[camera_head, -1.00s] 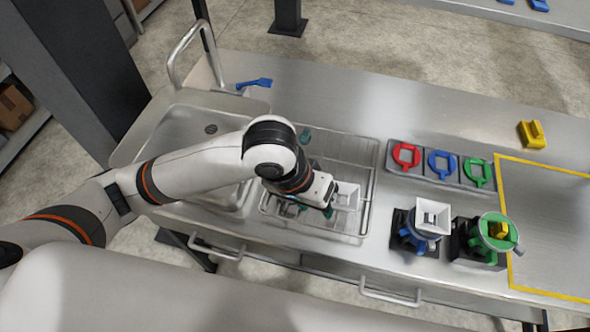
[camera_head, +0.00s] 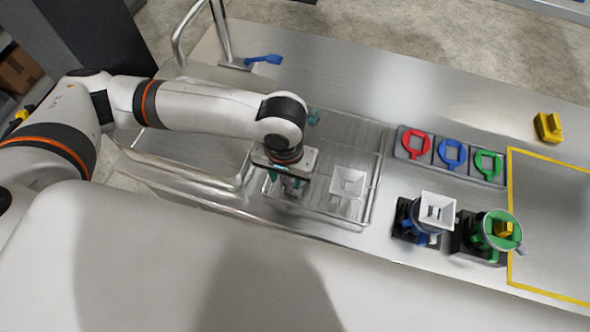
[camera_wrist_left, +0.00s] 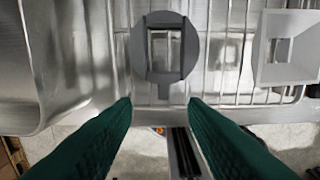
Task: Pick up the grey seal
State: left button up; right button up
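The grey seal (camera_wrist_left: 146,47) shows in the left wrist view as a flat dark grey ring with a square opening and a short tab pointing toward my gripper. It lies on the wire rack (camera_head: 372,170) beside the sink. My left gripper (camera_wrist_left: 160,104) has teal fingers, spread apart with nothing between them. The seal's tab is just beyond the fingertips, roughly centred between them. In the head view, my left gripper (camera_head: 288,188) is over the rack's left part, and the seal cannot be made out there. My right gripper is not in view.
A white square funnel (camera_head: 348,184) stands on the rack, right of my left gripper. Farther right are a tray of red, blue and green seals (camera_head: 450,152), two dispensers (camera_head: 437,212) (camera_head: 497,232), a yellow piece (camera_head: 548,127) and a yellow-bordered area. The sink (camera_head: 190,160) is left.

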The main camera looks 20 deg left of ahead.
aim_at(289, 189)
pick_arm(q)
jog(key=f, duration=0.2)
jog(key=f+p, duration=0.1)
jog(key=f, duration=0.1)
jog(key=shift+w+d+f, duration=0.15)
jog(key=shift+d+f, duration=0.05)
jog(key=shift+f, duration=0.2)
grip_shut()
